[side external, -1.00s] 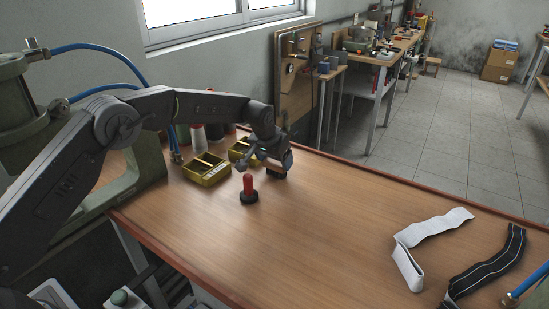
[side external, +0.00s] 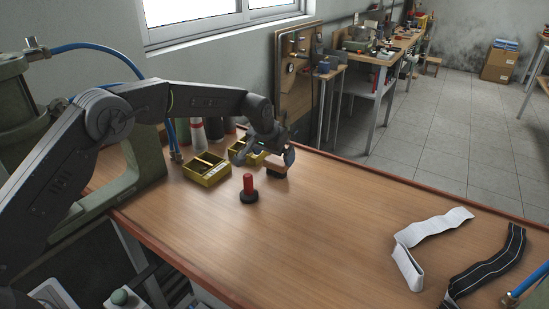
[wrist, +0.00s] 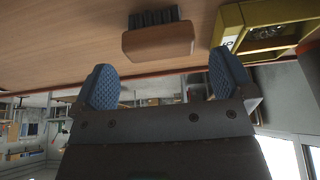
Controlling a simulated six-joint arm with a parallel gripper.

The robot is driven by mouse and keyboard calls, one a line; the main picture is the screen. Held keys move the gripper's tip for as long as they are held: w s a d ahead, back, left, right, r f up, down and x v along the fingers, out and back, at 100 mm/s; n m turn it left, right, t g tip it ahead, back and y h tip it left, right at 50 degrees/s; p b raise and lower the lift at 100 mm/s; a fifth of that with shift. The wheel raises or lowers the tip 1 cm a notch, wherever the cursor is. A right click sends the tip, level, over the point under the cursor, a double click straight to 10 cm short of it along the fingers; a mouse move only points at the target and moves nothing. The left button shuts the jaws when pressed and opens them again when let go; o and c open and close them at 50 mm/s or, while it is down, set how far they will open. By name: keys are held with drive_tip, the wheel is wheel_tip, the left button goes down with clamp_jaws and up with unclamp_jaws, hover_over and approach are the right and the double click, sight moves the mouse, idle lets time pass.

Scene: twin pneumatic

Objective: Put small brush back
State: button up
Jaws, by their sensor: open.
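The small brush (side external: 277,172) has a brown wooden back and dark bristles. It rests bristles down on the wooden bench, to the right of the yellow bins. The wrist view shows the brush (wrist: 157,42) upside down, beyond the fingertips and apart from them. My gripper (side external: 268,152) is just above the brush in the side view. In the wrist view its two blue padded fingers (wrist: 165,76) are spread with nothing between them. The arm and gripper partly cover the far bin in the side view.
A red-handled tool with a black round base (side external: 249,190) stands close in front of the brush. Yellow bins (side external: 206,172) and spools (side external: 197,134) stand at the left. White (side external: 410,255) and black (side external: 487,265) straps lie at right. The middle bench is clear.

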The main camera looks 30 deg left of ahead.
drive_tip(key=v, duration=1)
drive_tip(key=s+a+r, duration=0.2)
drive_tip(key=s+r, duration=0.3)
drive_tip(key=s, duration=0.4)
drive_tip(key=s+a+r, duration=0.1)
drive_tip(key=s+r, duration=0.4)
drive_tip(key=s, duration=0.4)
drive_tip(key=s+a+f, duration=0.1)
drive_tip(key=s+f, duration=0.1)
drive_tip(key=s, duration=0.8)
drive_tip(key=s+f+t, duration=0.1)
drive_tip(key=s+f, duration=0.2)
drive_tip(key=s, duration=0.8)
drive_tip(key=shift+s+a, duration=0.25)
drive_tip(key=shift+a, duration=0.1)
